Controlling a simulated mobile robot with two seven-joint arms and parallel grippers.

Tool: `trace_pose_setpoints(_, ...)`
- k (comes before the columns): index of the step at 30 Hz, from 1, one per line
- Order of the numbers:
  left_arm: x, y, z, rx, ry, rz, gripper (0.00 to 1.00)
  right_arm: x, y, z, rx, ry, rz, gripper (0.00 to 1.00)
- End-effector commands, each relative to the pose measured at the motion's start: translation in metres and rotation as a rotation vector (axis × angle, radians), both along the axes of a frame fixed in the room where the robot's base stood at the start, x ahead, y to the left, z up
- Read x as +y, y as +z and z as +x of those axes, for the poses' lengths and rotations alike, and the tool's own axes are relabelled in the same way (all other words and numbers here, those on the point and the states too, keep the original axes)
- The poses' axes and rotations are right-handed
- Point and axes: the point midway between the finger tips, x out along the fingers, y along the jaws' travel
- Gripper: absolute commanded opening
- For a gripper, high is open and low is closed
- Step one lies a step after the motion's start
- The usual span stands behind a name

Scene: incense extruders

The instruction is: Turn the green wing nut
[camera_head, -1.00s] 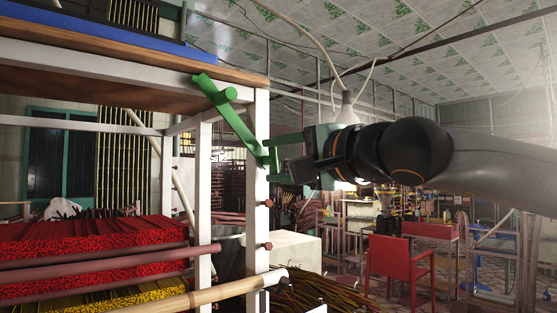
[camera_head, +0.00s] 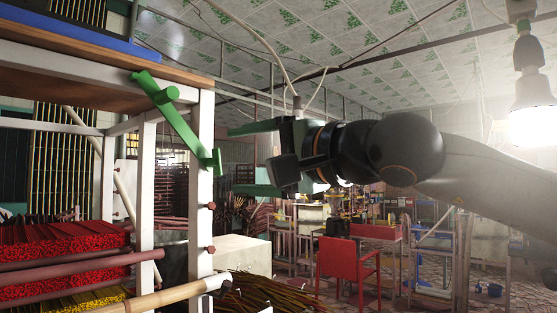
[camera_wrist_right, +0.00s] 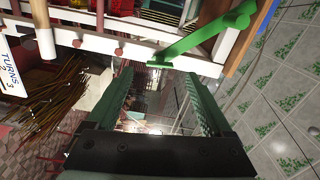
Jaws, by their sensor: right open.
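The green wing nut (camera_head: 178,115) is a long green bar with a short peg at each end. It sits slanted against the white post of the rack, its upper left end near the wooden shelf and its lower right end on the post. It also shows in the right wrist view (camera_wrist_right: 205,36), at the top. My right gripper (camera_head: 233,160) is open and empty, to the right of the nut's lower end, with a small gap between. In the right wrist view its green fingers (camera_wrist_right: 158,75) stand apart below that end. My left gripper is in no view.
The white rack post (camera_head: 203,235) carries brown pegs and a bamboo pole (camera_head: 170,296) at the bottom. Red incense bundles (camera_head: 60,245) fill the rack at left. A red chair (camera_head: 345,262) stands behind. Free air surrounds my right gripper.

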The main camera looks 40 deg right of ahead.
Motion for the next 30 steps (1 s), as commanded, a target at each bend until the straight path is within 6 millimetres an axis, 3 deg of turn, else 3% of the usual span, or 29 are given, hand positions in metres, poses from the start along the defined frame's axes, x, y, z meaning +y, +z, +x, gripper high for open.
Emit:
trace_pose_setpoints(6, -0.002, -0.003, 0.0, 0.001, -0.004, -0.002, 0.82, -0.003, 0.001, -0.041, -0.006, 0.002, 0.001, 0.85)
trace_pose_setpoints(12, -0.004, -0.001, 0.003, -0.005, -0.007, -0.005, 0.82, -0.005, 0.0, -0.063, -0.003, 0.0, 0.0, 0.85)
trace_pose_setpoints(30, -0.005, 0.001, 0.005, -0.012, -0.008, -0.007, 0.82, -0.005, 0.0, -0.069, 0.0, 0.0, -0.001, 0.85)
